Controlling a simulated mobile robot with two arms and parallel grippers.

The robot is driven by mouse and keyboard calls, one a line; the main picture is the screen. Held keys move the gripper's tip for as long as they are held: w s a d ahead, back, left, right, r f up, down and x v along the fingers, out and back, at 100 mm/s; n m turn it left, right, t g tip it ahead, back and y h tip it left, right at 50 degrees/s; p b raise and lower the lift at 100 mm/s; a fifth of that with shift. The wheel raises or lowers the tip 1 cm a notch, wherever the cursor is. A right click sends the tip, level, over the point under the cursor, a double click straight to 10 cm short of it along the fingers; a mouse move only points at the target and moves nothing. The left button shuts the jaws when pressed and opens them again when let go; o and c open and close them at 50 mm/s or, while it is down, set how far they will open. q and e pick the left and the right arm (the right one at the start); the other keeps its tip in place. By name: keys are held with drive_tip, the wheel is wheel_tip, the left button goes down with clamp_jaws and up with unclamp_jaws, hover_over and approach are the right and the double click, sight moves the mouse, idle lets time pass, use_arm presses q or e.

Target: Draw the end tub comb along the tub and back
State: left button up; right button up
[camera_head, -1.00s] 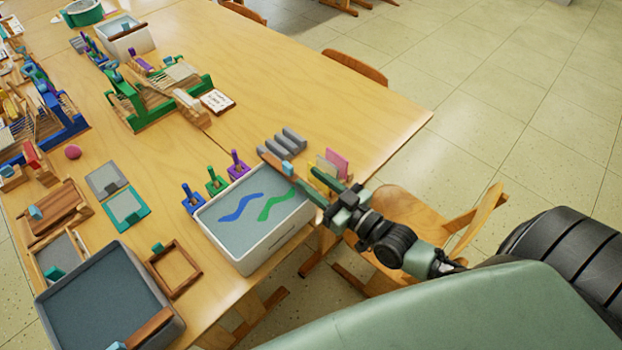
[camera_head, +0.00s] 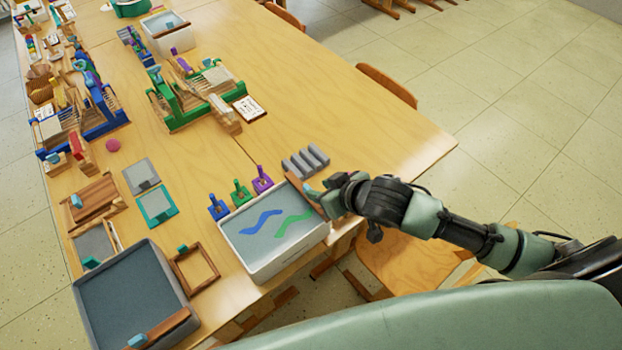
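The white marbling tub (camera_head: 270,265) stands at the table's near edge, with grey liquid carrying a blue and a green squiggle. A brown wooden comb (camera_head: 308,195) lies along its right end, partly hidden by my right gripper. My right gripper (camera_head: 325,189) is right at the comb's handle, over the tub's right end. Its fingertips are small and overlap the handle, so I cannot tell whether they are closed on it. My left gripper is out of view.
Blue, green and purple pegged holders (camera_head: 240,193) and grey bars (camera_head: 305,161) stand behind the tub. A dark tray (camera_head: 130,290) with another comb and a wooden frame (camera_head: 194,268) lie to the left. A chair (camera_head: 405,262) is below the right edge. The table's right side is clear.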

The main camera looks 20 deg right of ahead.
sight(308, 187)
drive_tip(key=p+x, duration=0.1)
drive_tip(key=x, duration=0.6)
drive_tip(key=shift+w+a+f, duration=0.1)
drive_tip(key=shift+w+f, duration=0.05)
clamp_jaws()
idle(1.2)
